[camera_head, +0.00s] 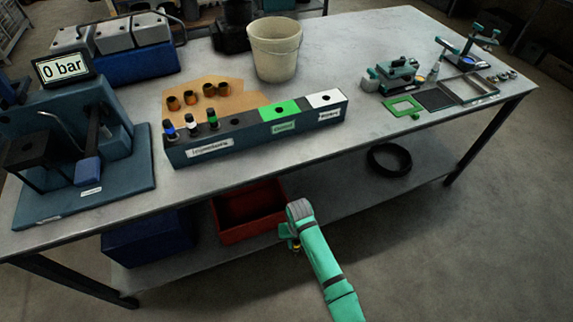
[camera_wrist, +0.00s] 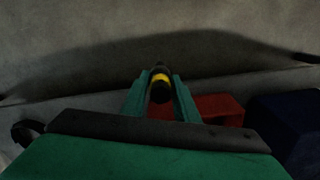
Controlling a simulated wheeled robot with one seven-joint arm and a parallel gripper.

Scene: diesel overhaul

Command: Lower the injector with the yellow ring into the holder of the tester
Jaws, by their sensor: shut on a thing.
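The injector with the yellow ring (camera_wrist: 160,78) is held between the two fingers of my gripper (camera_wrist: 160,97) in the wrist view; its dark body shows end-on. In the head view my gripper (camera_head: 291,240) is low in front of the bench edge, near the red bin, with a small bit of yellow at it. The tester (camera_head: 75,140) stands on the bench at the far left, with a display reading 0 bar (camera_head: 62,67). Its dark block (camera_head: 38,150) stands at the left front; I cannot tell the holder's opening clearly.
The injector rack (camera_head: 255,130) holds several injectors with blue, white and green rings, and has green and white sections. A beige bucket (camera_head: 275,50) stands behind it. A red bin (camera_head: 248,212) and a black ring (camera_head: 389,160) are on the lower shelf. The bench's front middle is clear.

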